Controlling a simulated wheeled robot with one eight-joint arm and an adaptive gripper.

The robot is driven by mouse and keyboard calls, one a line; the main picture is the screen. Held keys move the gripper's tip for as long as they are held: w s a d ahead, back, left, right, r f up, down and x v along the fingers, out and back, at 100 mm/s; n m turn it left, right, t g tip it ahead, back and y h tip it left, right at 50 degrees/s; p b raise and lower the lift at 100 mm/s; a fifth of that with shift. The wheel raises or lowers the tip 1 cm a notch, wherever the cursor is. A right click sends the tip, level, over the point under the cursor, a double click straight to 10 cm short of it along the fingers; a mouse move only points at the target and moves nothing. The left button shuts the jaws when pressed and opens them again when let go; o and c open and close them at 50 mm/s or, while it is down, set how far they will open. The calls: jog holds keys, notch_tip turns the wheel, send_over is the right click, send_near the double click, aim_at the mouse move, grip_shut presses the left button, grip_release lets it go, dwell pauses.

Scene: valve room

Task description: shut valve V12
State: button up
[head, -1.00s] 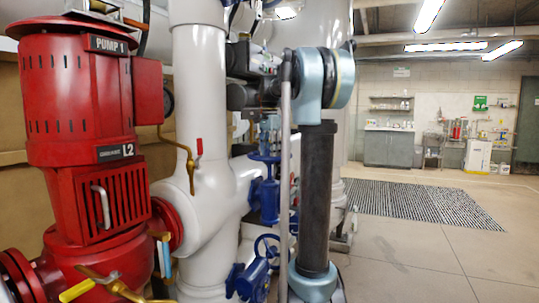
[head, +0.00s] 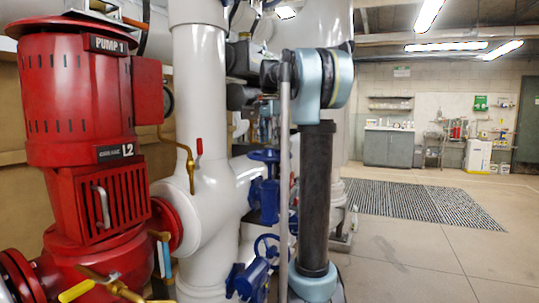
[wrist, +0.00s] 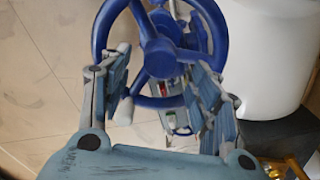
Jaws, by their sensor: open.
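A blue handwheel (wrist: 158,62) fills the upper middle of the wrist view, with its hub and spokes facing me. No V12 tag is readable. My gripper (wrist: 158,75) is open, one finger on the left and one on the right, overlapping the wheel's lower part. I cannot tell whether the fingers touch the rim. In the head view, two blue handwheels stand by the white pipes: an upper one (head: 264,156) lying flat and a lower one (head: 266,247) facing sideways. My gripper cannot be made out there, and I cannot tell which wheel the wrist view shows.
A white rounded body (wrist: 272,50) stands close on the right in the wrist view, with a brass part (wrist: 285,140) below it. In the head view, the red pump (head: 90,150) and white pipe (head: 200,90) crowd the left. The floor (head: 420,250) on the right is clear.

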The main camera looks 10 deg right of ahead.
aim_at(270, 151)
jog(key=shift+r, duration=0.45)
jog(key=n, duration=0.5)
jog(key=shift+n, duration=3.4)
jog(key=shift+f, duration=0.15)
jog(key=shift+f, duration=3.15)
jog(key=c, duration=1)
jog(key=shift+o, duration=0.2)
